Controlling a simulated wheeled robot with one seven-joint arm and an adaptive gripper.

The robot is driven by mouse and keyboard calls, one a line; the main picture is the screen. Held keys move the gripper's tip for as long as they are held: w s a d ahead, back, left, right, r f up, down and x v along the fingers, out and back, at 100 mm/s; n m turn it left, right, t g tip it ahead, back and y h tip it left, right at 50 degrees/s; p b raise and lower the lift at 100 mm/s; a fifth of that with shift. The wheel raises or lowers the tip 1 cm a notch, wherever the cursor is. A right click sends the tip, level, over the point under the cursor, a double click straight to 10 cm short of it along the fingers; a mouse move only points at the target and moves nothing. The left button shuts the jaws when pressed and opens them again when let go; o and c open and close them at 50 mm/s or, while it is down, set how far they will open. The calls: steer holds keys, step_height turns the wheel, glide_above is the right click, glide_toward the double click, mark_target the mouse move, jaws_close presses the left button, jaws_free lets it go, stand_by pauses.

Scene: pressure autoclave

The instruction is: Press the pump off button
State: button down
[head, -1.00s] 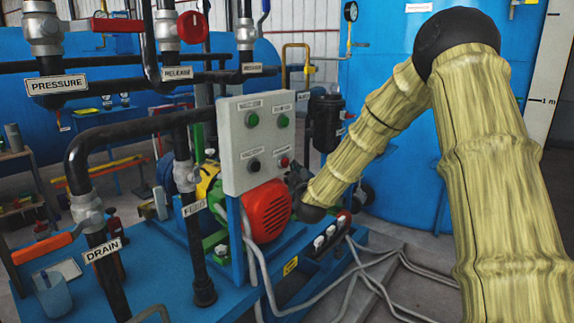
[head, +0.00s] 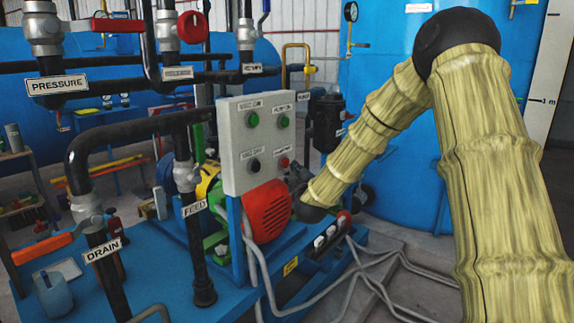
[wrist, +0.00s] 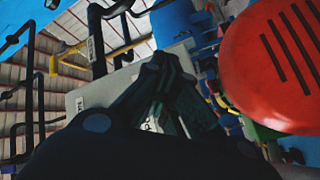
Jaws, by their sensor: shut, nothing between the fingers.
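The grey control box (head: 267,145) carries two green buttons on top, with a black button (head: 254,165) at lower left and a red button (head: 284,162) at lower right. Its small labels are too blurred to read for sure, so I cannot tell which is pump off. In the wrist view my gripper (wrist: 168,68) is shut and empty, its dark fingers in front of part of the grey box (wrist: 86,98). The buttons are hidden or indistinct there. In the head view my arm reaches down to the right of the box, and contact cannot be made out.
The red motor cover (head: 265,212) sits just below the box and looms at right in the wrist view (wrist: 275,65). A black feed pipe (head: 193,240) stands to the left. A black filter housing (head: 326,122) and a blue tank (head: 400,130) stand behind.

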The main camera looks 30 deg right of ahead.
stand_by(0.4)
steer(key=shift+w+a, duration=0.2)
steer(key=shift+w, duration=0.15)
steer(key=shift+w+a, duration=0.15)
steer(key=shift+w, duration=0.3)
stand_by(1.0)
steer(key=shift+s, duration=0.2)
steer(key=shift+s+d+p, duration=0.3)
steer(key=shift+s, duration=0.45)
steer(key=s, duration=0.1)
steer(key=s+d, duration=0.1)
steer(key=s, duration=0.1)
steer(key=s+d, duration=0.1)
steer(key=shift+s, duration=0.2)
stand_by(0.4)
steer(key=shift+p, duration=0.3)
stand_by(0.4)
